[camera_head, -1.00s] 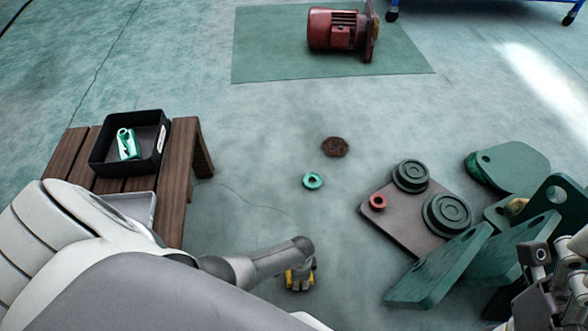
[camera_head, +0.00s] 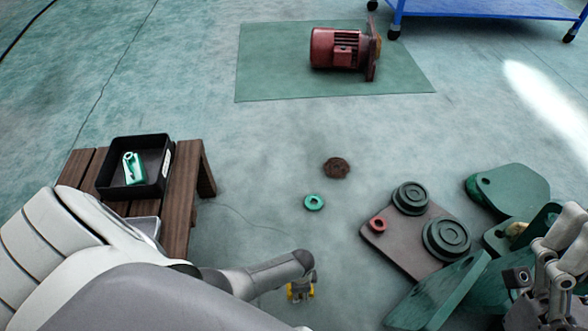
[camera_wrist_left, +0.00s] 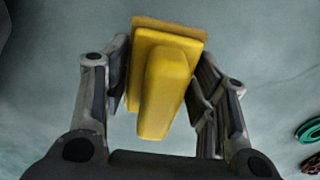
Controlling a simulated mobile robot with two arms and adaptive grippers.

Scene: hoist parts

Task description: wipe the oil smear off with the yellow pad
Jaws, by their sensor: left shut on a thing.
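The yellow pad (camera_wrist_left: 165,85) is a block with a raised grip, held between the two fingers of my left gripper (camera_wrist_left: 161,75). In the head view my left gripper (camera_head: 301,278) points down at the bottom centre, with bits of the yellow pad (camera_head: 293,293) showing around it. I cannot tell whether the pad touches the floor. I cannot make out an oil smear for certain in either view. My right gripper (camera_head: 541,283) is at the lower right, in front of green parts, and looks empty; its opening is unclear.
A green ring (camera_head: 313,202) and a brown round piece (camera_head: 336,168) lie on the floor. A plate (camera_head: 405,248) with discs and a red ring lies right of centre, beside green panels (camera_head: 440,292). A wooden bench (camera_head: 181,215) with a black tray (camera_head: 162,187) stands left. A red motor (camera_head: 337,48) sits on a mat.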

